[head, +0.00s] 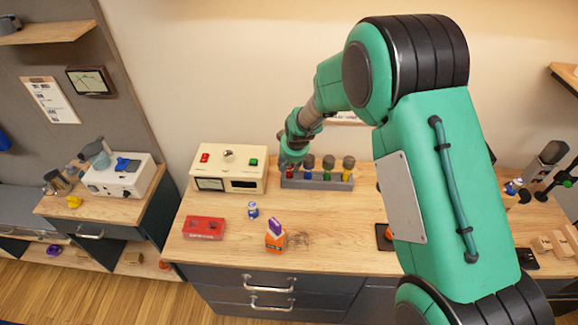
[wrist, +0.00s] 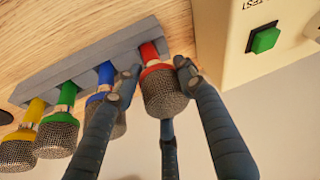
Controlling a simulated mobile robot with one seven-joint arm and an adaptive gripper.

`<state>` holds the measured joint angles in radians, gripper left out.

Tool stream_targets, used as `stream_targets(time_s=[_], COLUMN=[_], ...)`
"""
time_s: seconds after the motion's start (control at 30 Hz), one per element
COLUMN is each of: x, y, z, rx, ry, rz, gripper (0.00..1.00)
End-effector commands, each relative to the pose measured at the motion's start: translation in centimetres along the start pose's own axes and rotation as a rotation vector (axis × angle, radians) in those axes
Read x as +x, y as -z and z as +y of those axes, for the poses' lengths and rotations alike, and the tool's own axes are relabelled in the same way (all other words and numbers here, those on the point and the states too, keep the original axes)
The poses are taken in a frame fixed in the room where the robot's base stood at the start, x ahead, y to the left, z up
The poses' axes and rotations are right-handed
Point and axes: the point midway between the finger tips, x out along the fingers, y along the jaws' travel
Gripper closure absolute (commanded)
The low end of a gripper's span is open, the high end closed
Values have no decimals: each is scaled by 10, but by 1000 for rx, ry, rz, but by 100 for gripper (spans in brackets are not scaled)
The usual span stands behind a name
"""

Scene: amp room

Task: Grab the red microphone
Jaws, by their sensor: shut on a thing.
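The red microphone (wrist: 164,92) has a grey mesh head and a red handle. In the wrist view its handle meets the end of a grey rack (wrist: 90,72), so it still stands in or at its slot. My gripper (wrist: 158,70) is shut on it, one finger on each side just by the head. In the head view my gripper (head: 291,158) is at the left end of the rack (head: 317,183) and mostly hides the red microphone. Blue (wrist: 106,74), green (wrist: 67,95) and yellow (wrist: 36,108) microphones stand in the same rack; one finger is close to the blue one.
A cream test box (head: 228,168) with red and green buttons stands just left of the rack. A red box (head: 204,228), a small blue-and-white figure (head: 252,211) and an orange item (head: 275,240) are nearer the front. Bare wood lies in front of the rack.

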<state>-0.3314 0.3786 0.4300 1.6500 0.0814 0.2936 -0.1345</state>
Motion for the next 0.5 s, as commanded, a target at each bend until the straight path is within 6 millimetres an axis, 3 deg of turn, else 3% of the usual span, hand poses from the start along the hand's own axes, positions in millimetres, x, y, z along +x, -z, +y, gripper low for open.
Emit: stream_targets(time_s=[0.5], x=[-62], y=[28], z=[0], rx=[-1], ry=[-1], rz=[5], gripper=[96])
